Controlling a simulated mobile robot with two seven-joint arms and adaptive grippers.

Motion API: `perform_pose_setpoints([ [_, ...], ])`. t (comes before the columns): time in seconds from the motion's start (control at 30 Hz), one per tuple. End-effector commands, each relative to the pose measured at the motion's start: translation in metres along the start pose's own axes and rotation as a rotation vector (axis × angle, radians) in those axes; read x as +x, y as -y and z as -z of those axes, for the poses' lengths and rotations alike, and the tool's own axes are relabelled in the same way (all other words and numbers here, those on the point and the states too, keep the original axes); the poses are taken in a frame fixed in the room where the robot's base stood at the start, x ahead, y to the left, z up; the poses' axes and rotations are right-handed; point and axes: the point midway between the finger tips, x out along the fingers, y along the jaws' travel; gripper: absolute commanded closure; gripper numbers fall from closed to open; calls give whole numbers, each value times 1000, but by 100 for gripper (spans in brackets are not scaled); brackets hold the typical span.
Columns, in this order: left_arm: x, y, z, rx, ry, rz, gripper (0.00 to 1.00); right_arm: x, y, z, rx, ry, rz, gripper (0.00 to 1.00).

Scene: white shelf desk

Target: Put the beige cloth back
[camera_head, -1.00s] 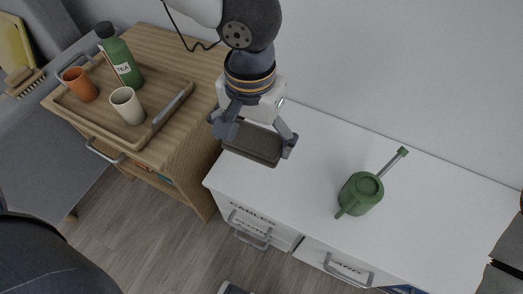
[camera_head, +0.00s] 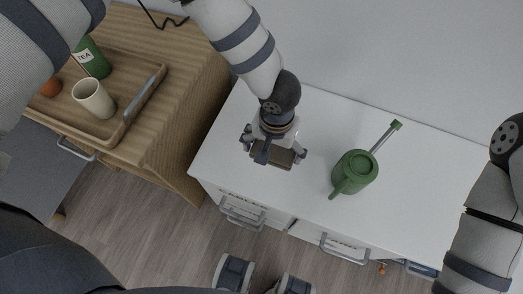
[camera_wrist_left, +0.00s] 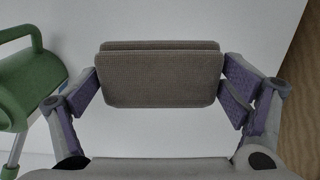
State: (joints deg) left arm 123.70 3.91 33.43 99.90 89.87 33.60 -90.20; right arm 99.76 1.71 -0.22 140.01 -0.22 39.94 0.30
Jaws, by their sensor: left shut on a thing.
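The beige cloth (camera_head: 274,154) is a folded, grey-brown rectangle. It is held in my left gripper (camera_head: 273,151), above the white desk top (camera_head: 225,150), to the left of the green watering can. In the left wrist view the cloth (camera_wrist_left: 160,80) sits between the two purple-padded fingers, with its folded layers showing at the top edge. My left gripper is shut on it. I cannot tell how far it is above the desk. My right arm is at the right edge of the head view, and its fingers are not visible.
A green watering can (camera_head: 354,172) stands on the desk to the right of my left gripper; it also shows in the left wrist view (camera_wrist_left: 30,85). Drawers with grey handles (camera_head: 343,249) are on the desk front. A wooden cabinet at left bears a tray (camera_head: 136,108), cream cup (camera_head: 93,98) and green bottle (camera_head: 91,58).

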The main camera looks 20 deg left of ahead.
Motion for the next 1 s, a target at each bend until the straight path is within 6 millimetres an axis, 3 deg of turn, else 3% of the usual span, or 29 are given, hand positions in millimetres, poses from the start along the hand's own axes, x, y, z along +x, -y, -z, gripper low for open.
perform_pose_setpoints([
  [0.03, 17, 8, 1, -1, 8, 0, 35, 4, 0, -1, 0, 8, 0, 30],
  [0.1, 31, 18, 7, 0, 7, 0, 35, 7, 0, -1, 0, 12, -1, 30],
  [0.33, 60, 39, 17, 0, 7, 0, 35, 11, 0, -2, -1, 21, -1, 30],
  [0.43, 78, 37, 17, 5, 5, 0, 35, 10, 0, -2, -1, 18, -1, 30],
  [0.87, 90, 37, 17, 4, 6, -1, 35, 14, 0, -3, -1, 26, -1, 30],
  [0.9, 89, 37, 17, 4, 5, -1, 2, 14, 0, -2, -1, 25, -1, 30],
  [1.0, 88, 37, 17, 4, 4, -1, 0, 13, 0, -2, -1, 24, -1, 30],
])
